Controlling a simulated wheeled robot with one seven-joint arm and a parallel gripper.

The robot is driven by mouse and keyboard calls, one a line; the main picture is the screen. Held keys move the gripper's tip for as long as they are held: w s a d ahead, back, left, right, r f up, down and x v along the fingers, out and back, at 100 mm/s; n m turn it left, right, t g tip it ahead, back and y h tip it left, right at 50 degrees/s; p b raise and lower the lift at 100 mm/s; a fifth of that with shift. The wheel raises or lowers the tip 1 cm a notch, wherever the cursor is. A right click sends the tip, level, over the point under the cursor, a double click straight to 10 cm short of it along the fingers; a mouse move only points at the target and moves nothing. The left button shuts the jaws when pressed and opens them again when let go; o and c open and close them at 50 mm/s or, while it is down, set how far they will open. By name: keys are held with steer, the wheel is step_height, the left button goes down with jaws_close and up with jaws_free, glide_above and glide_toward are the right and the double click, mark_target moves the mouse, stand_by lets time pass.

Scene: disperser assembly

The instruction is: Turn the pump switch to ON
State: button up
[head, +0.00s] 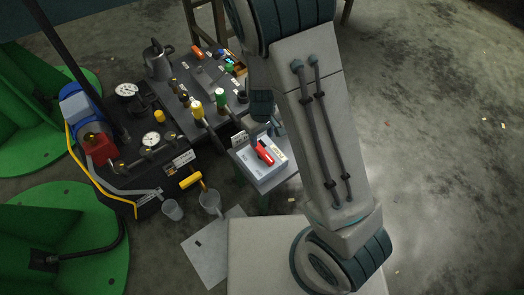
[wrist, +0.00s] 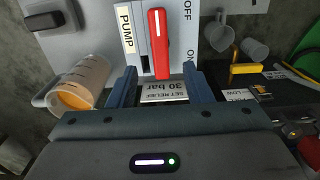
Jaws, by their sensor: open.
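The pump switch is a red lever (wrist: 160,45) on a pale panel (wrist: 207,50) marked PUMP, OFF and ON. In the head view the red lever (head: 264,152) sits on top of a white box (head: 262,172). My gripper (wrist: 162,84) is open, with one dark finger on each side of the lever's lower end and visible gaps between. In the head view my arm largely hides my gripper.
A beaker with orange liquid (wrist: 78,85) stands close to my left finger. A SET RELIEF 30 bar label (wrist: 165,92) shows between the fingers.

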mark_target(262, 150)
step_height(262, 150, down, 8)
steer(key=b, duration=0.3)
steer(key=shift+c, duration=0.3)
steer(key=c, duration=0.9)
